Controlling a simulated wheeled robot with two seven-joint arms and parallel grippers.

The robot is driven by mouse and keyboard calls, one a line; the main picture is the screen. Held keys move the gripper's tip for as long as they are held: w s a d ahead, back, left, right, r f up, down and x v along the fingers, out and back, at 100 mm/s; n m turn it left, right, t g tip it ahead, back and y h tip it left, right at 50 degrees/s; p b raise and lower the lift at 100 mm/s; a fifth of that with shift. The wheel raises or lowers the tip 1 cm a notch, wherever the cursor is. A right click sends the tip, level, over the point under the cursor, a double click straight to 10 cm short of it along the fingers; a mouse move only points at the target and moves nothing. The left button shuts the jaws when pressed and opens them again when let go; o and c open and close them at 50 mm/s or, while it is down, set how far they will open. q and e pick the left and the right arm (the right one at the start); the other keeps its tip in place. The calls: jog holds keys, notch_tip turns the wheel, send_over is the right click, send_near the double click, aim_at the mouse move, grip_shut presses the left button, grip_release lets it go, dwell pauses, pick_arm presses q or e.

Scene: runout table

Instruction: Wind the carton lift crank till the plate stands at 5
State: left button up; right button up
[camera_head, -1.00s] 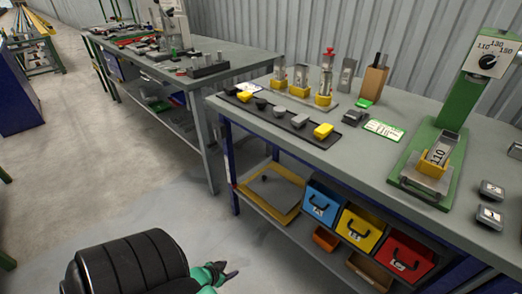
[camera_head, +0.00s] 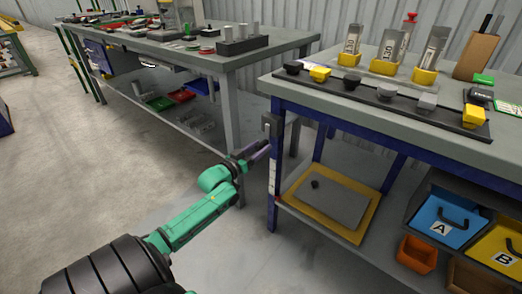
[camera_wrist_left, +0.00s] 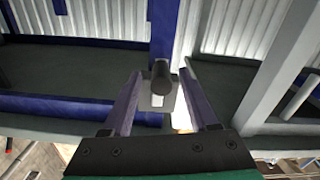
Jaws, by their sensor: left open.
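A small dark grey crank unit (camera_head: 268,124) sits on the blue front leg of the near table, with a pale marked strip (camera_head: 273,178) lower on that leg. On the low shelf, a grey plate (camera_head: 330,204) lies inside a yellow frame; the strip's figures are too small to read. My left gripper (camera_head: 257,150) is open beside the leg, just below the crank unit. In the left wrist view, a dark round handle (camera_wrist_left: 161,78) points toward the camera between the open fingers (camera_wrist_left: 160,98), with gaps on both sides. My right gripper is out of view.
The near tabletop carries a black tray (camera_head: 365,96) of knobs and several yellow-based holders. Blue bin A (camera_head: 443,222), bin B (camera_head: 500,246) and an orange bin (camera_head: 417,254) sit below. Another workbench (camera_head: 190,50) stands behind left.

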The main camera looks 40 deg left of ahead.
pick_arm(q)
jog(key=shift+w+a, duration=0.1)
jog(key=shift+w, duration=0.55)
grip_shut()
jog(key=shift+f, duration=0.1)
dwell(0.8)
